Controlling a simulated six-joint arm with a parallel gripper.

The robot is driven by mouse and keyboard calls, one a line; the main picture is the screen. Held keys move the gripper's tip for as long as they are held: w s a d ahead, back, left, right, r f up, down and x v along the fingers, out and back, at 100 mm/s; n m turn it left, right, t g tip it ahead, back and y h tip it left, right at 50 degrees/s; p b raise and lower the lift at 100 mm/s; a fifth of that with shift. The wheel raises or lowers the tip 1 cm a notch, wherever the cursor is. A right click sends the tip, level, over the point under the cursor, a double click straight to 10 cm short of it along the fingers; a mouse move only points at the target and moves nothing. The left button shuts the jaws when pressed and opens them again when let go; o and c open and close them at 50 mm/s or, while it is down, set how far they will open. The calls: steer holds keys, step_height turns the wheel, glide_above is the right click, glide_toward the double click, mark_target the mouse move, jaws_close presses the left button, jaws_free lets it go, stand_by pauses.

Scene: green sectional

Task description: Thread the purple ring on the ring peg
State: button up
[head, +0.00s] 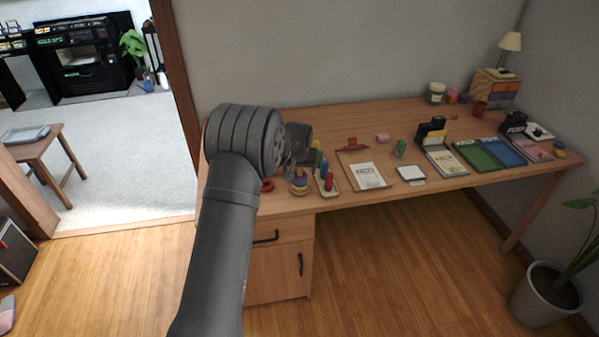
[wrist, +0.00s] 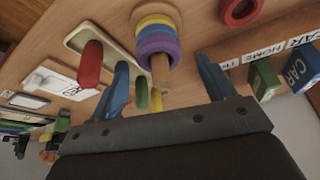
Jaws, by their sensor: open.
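In the wrist view the ring peg (wrist: 161,72) is a wooden post on a round base, its bare tip sticking out beyond the rings. The stack also shows small in the head view (head: 300,188). My gripper (wrist: 163,62) is open, its blue fingers apart on either side of the peg tip, holding nothing. In the head view my wrist hides much of the gripper.
A red ring (wrist: 241,11) lies on the desk beside the stack. A tray (wrist: 76,38) with red, blue, green and yellow pegs stands close on the other side. Labelled small boxes (wrist: 265,80) are near the right finger. A clipboard (head: 346,181) lies farther right.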

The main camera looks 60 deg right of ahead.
steer(key=v, duration=1.5)
steer(key=shift+w+d, duration=0.1)
steer(key=x, duration=1.7)
steer(key=shift+f, duration=0.25)
steer(key=shift+r, duration=0.1)
steer(key=v, duration=1.7)
steer(key=x, duration=1.6)
steer(key=shift+w+d+f, duration=0.1)
steer(key=shift+d+f, duration=0.15)
steer(key=shift+f, duration=0.05)
step_height(320, 180, up, 9)
steer(key=shift+r, duration=0.15)
